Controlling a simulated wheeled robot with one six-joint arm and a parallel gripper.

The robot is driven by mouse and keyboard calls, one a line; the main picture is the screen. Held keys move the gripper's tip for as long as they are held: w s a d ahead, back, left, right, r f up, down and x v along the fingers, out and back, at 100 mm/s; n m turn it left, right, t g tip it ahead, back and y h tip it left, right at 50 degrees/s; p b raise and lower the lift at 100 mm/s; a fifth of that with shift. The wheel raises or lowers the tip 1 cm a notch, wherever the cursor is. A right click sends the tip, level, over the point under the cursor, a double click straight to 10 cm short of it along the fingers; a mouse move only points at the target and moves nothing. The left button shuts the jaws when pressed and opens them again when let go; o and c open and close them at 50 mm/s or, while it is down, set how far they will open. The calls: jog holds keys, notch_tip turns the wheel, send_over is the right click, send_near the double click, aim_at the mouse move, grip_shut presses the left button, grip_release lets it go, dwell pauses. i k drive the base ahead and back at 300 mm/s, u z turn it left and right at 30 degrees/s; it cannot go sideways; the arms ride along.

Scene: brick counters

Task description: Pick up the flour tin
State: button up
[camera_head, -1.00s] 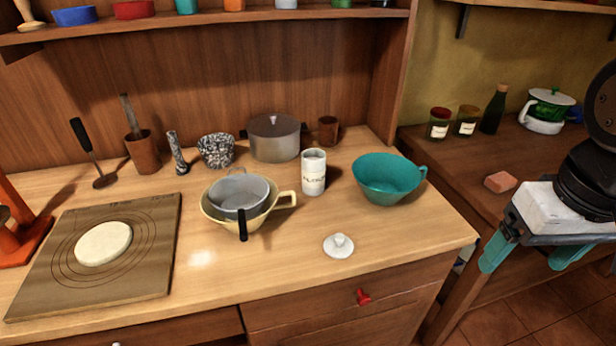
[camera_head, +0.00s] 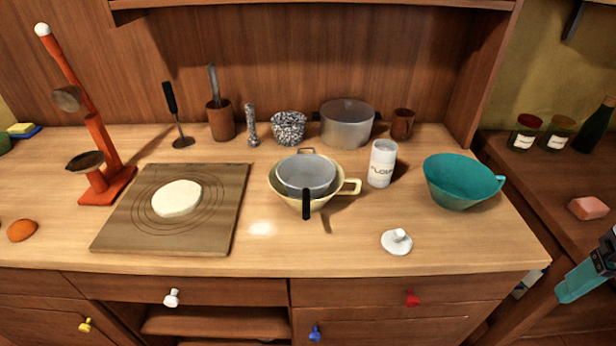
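The flour tin (camera_head: 382,165) is a white upright cylinder with dark lettering on its side. It stands on the wooden counter (camera_head: 340,245), between the yellow bowl and the teal bowl. A round white lid (camera_head: 396,243) with a knob lies on the counter in front of it. My gripper (camera_head: 598,278) is partly cut off at the right edge, well away from the tin and beyond the counter's right end. One teal finger shows, spread outward; the other is out of view. Nothing is seen in its grip.
The yellow bowl (camera_head: 282,197) with a grey strainer (camera_head: 306,174) stands left of the tin; the teal bowl (camera_head: 462,184) stands right. A grey pot (camera_head: 347,126) and brown cup (camera_head: 402,124) stand behind. A board (camera_head: 218,228) with dough lies left. Counter space before the tin is fairly clear.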

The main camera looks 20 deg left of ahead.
aim_at(384, 153)
jog(key=z, duration=2)
jog(key=k, duration=1)
jog(key=u, duration=1.95)
jog(key=i, duration=0.5)
